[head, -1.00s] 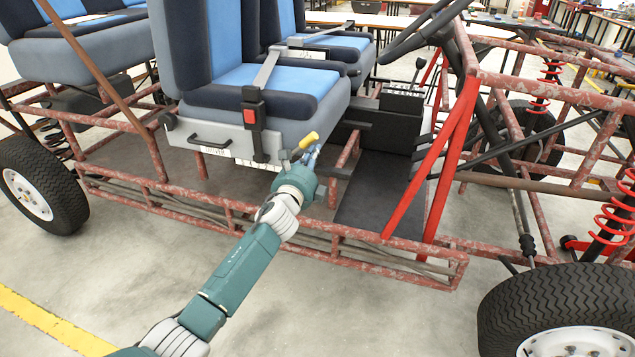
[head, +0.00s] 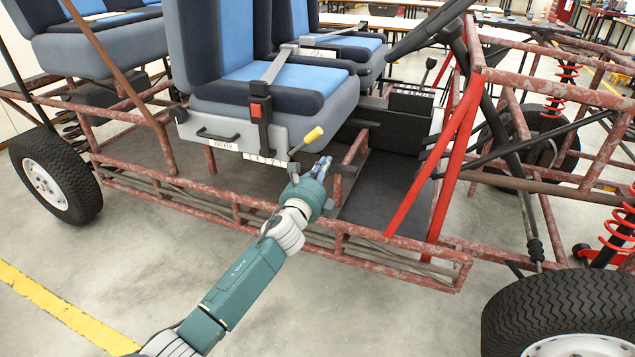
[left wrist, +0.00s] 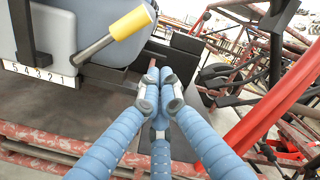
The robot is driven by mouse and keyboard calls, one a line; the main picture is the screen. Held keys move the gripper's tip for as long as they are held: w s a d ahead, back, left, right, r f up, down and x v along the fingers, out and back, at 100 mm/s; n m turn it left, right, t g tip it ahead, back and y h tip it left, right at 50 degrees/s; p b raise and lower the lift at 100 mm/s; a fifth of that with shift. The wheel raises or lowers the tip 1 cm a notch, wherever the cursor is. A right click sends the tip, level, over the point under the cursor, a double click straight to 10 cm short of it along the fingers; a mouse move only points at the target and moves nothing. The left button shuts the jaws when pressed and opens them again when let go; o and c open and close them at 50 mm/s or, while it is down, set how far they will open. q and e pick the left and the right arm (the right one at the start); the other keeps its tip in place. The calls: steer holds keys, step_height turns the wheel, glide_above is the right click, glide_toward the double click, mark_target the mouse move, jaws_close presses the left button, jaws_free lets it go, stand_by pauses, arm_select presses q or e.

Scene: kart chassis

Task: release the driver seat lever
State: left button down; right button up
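The driver seat (head: 272,85) is blue and grey, with a white DRIVER label on its base. Its lever, a yellow handle (head: 312,135) on a grey shaft, sticks up and to the right from the front side of the seat base. In the left wrist view the yellow handle (left wrist: 130,22) is at the upper left. My left gripper (head: 323,164) is just below and right of the lever, apart from it. In the left wrist view its blue fingers (left wrist: 160,88) meet at the tips, with nothing between them. My right gripper is not in view.
The rusty red frame rail (head: 250,212) runs below my left arm. Bright red bars (head: 440,165) stand to the right. Black floor panel (head: 385,195) lies beyond the gripper.

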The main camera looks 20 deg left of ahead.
arm_select(q)
steer(key=s+p, duration=0.1)
steer(key=s, duration=0.6)
steer(key=shift+s, duration=0.3)
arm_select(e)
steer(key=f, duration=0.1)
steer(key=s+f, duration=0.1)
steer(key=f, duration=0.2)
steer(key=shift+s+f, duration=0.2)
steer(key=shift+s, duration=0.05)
arm_select(q)
steer(key=shift+a+f, duration=0.1)
steer(key=shift+f, duration=0.05)
